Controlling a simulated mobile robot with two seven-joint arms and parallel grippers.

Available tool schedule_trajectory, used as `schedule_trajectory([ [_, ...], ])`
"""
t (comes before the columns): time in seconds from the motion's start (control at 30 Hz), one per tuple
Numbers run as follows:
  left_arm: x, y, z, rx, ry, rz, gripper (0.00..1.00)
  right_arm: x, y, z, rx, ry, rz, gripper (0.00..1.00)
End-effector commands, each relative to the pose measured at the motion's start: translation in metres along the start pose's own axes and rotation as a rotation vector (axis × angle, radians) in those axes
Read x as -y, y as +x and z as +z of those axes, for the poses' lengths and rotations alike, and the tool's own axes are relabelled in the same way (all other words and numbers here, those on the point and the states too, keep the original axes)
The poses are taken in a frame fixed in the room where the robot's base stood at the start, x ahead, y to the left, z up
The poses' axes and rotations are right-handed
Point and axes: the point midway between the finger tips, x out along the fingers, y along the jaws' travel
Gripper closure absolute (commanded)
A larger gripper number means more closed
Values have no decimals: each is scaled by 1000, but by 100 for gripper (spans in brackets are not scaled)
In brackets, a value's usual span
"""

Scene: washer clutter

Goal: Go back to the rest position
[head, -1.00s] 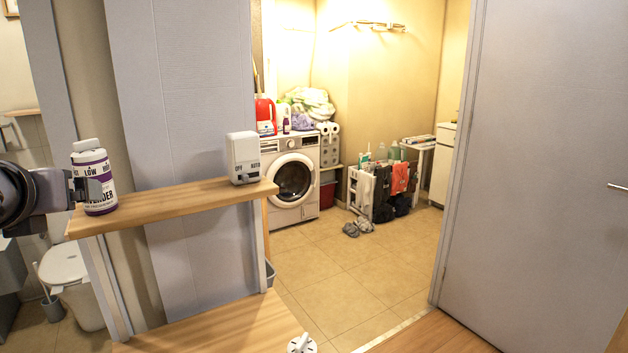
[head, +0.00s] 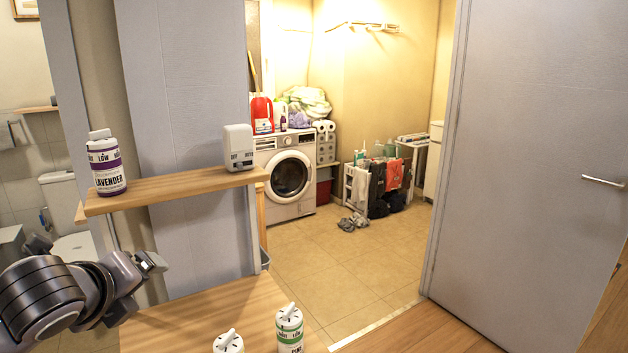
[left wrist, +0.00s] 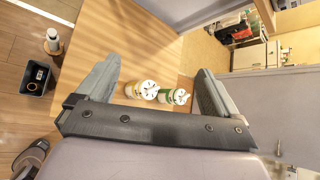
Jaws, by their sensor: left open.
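My left gripper (head: 152,262) hangs low at the left in the head view, below and apart from the wooden shelf. In the left wrist view its two fingers (left wrist: 155,72) are spread wide with nothing held between them. The white bottle with a purple LAVENDER label (head: 105,165) stands upright on the left end of the shelf, free of the gripper. My right gripper is in neither view.
The shelf (head: 170,190) also bears a white OFF/AUTO device (head: 239,147). Below, a wooden top (head: 200,315) holds a green-labelled bottle (head: 289,330) and another white-capped bottle (head: 228,342). A washer (head: 287,180) stands in the back room. A grey door (head: 530,160) stands right.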

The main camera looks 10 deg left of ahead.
Motion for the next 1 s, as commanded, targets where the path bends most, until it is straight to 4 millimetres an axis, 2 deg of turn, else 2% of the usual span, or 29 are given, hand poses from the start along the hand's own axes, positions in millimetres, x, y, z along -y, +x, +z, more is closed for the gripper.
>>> schedule_trajectory([
  [0.03,-8,7,-27,-55,-96,11,6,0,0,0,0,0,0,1],
  [0.2,-38,17,-98,-181,-470,85,6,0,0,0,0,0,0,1],
  [0.37,-72,14,-158,-255,-843,213,6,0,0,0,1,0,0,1],
  [0.5,-106,4,-204,-266,-1178,362,6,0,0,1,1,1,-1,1],
  [0.7,-155,-19,-254,-185,-1609,589,6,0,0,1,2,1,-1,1],
  [0.9,-198,-48,-288,-14,-1955,787,6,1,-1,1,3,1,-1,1],
  [1.0,-193,-26,-294,-62,-1975,712,6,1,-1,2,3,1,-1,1],
])
